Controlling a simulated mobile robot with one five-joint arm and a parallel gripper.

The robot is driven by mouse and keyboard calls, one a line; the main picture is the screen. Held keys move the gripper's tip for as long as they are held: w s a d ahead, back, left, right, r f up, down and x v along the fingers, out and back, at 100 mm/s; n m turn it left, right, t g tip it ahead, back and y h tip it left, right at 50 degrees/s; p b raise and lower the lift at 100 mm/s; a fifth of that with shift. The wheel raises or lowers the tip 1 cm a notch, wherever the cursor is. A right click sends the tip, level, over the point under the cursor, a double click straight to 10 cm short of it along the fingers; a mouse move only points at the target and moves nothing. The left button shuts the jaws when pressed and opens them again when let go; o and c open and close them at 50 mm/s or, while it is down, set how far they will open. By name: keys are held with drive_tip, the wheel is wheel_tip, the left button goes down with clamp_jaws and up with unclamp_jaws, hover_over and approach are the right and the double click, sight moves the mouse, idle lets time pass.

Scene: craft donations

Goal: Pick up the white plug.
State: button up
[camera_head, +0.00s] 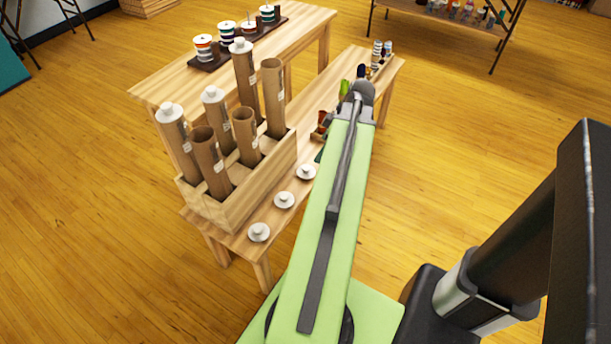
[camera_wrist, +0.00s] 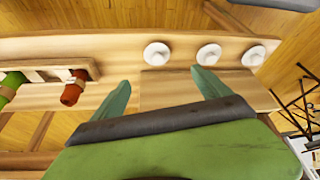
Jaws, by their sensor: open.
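Three loose white plugs lie in a row on the low wooden bench: a near one (camera_head: 259,232), a middle one (camera_head: 284,200) and a far one (camera_head: 306,172). In the wrist view they show as a left plug (camera_wrist: 156,54), a middle plug (camera_wrist: 209,54) and a right plug (camera_wrist: 253,56). My gripper (camera_wrist: 163,87) is open and empty, its two green fingers apart. The left plug appears beyond the gap between the fingertips; the other two are to the right. In the head view my arm hides the gripper.
A wooden box (camera_head: 244,194) beside the plugs holds several cardboard tubes, some capped white and some open. A rack (camera_wrist: 47,70) with red and green items is at the wrist view's left. A table (camera_head: 150,92) with striped spools stands behind. Floor right of the bench is clear.

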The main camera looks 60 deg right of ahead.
sight(307, 167)
drive_tip(key=b+x, duration=0.6)
drive_tip(key=x, duration=0.1)
drive_tip(key=b+x, duration=0.3)
drive_tip(key=shift+s+d+f, duration=0.1)
drive_tip(key=shift+d+f, duration=0.05)
drive_tip(key=shift+f, duration=0.35)
drive_tip(key=b+x, duration=0.4)
drive_tip(key=x, duration=0.1)
drive_tip(key=shift+w+d+b, duration=0.15)
drive_tip(key=shift+w+b, duration=0.15)
drive_tip(key=shift+r, duration=0.1)
drive_tip(key=c, duration=1.4)
